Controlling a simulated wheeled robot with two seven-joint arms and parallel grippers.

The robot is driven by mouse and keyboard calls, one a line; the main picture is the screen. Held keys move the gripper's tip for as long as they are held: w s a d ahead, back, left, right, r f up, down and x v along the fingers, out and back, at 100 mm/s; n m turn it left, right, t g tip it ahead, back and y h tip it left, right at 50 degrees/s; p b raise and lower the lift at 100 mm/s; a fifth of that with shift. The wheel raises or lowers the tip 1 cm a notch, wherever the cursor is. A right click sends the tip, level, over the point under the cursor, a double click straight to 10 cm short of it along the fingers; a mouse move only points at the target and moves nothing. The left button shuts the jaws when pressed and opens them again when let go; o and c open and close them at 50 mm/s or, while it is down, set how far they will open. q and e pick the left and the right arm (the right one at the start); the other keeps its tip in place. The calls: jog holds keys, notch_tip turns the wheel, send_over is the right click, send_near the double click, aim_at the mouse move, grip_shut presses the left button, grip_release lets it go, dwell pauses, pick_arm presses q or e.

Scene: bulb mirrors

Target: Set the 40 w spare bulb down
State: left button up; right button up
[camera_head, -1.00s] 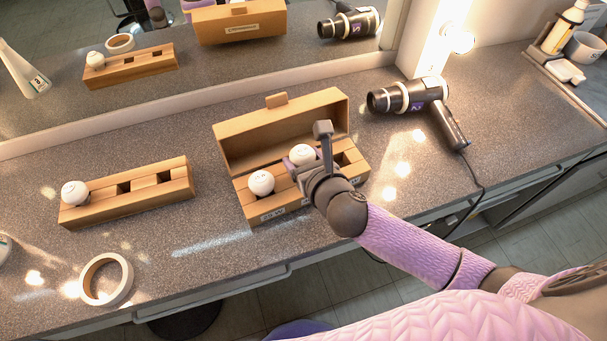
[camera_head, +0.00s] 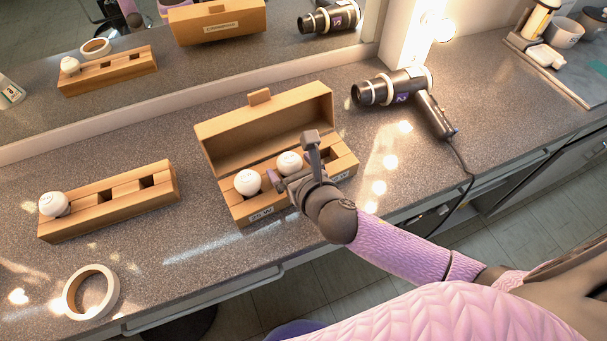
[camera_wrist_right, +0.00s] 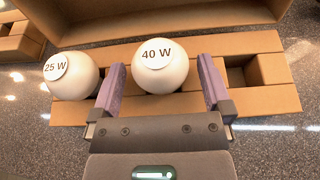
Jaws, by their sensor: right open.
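The white 40 w bulb (camera_head: 289,163) sits in the middle of the open wooden box (camera_head: 240,212). Its "40 W" label faces up in the right wrist view (camera_wrist_right: 157,62). My right gripper (camera_head: 290,172) is open, with one purple finger on each side of the 40 w bulb and small gaps between. It also shows in the right wrist view (camera_wrist_right: 160,88). The 25 w bulb (camera_head: 247,182) sits in the box to the left, close to the left finger (camera_wrist_right: 110,88). The slot (camera_wrist_right: 240,72) to the right is empty. My left gripper is not in view.
A wooden rack (camera_head: 120,208) with one white bulb (camera_head: 53,204) at its left end stands on the left. A tape ring (camera_head: 91,292) lies at the front left. A hair dryer (camera_head: 400,90) lies behind right. The box lid (camera_head: 265,130) stands open behind the bulbs.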

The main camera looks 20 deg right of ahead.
jog(key=p+v, duration=0.2)
jog(key=v, duration=0.9)
jog(key=shift+p, duration=0.3)
jog(key=shift+s, duration=0.1)
